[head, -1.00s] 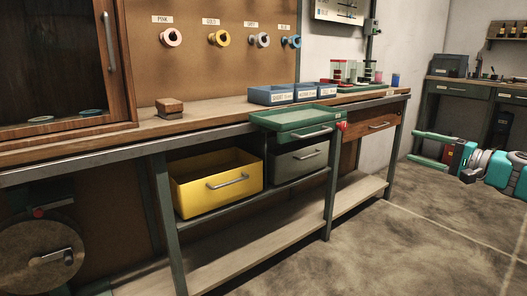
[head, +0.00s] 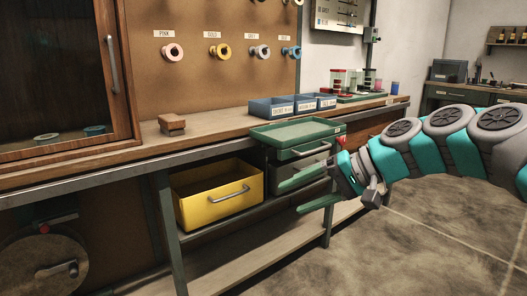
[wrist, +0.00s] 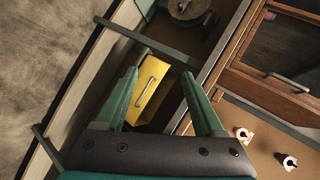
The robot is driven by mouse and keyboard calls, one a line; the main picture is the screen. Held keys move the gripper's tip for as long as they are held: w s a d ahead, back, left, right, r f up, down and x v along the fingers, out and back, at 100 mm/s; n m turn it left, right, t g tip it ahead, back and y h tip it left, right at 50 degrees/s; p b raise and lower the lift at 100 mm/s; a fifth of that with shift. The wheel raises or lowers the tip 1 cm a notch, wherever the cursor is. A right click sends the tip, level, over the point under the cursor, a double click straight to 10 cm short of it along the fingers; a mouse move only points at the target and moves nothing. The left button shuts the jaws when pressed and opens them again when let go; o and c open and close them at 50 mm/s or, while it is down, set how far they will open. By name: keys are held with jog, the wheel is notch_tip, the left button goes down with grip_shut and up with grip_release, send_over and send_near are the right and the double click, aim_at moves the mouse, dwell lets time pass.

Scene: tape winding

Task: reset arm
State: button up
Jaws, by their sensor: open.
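My gripper (head: 318,190) is open and empty in the head view. It hangs in front of the workbench, before the green drawer unit, with its two green fingers pointing left. In the wrist view my gripper (wrist: 160,95) shows its two fingers spread apart. The yellow drawer (head: 222,199) under the bench shows between them, farther off; it also appears in the wrist view (wrist: 150,92). My arm hides part of the bench's right end.
Tape spools (head: 172,51) hang on the board. A glass-door cabinet (head: 60,80) stands left. Floor at the right (head: 420,240) is clear.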

jog(key=s+a+f+n+g+h+p, duration=0.1)
jog(key=s+a+f+g+h+p, duration=0.15)
jog(key=s+f, duration=0.45)
jog(key=s+d+f+g+h+p, duration=0.1)
jog(key=s+d+f+h, duration=0.1)
jog(key=s, duration=0.5)
jog(key=s+d+f+g+h+p, duration=0.1)
jog(key=s+d+f+h, duration=0.2)
jog(key=s, duration=0.5)
jog(key=s+d+f+g+h+p, duration=0.1)
jog(key=s+d+f+h, duration=0.2)
jog(key=s+d+f, duration=0.2)
jog(key=s, duration=0.3)
jog(key=shift+n, duration=0.3)
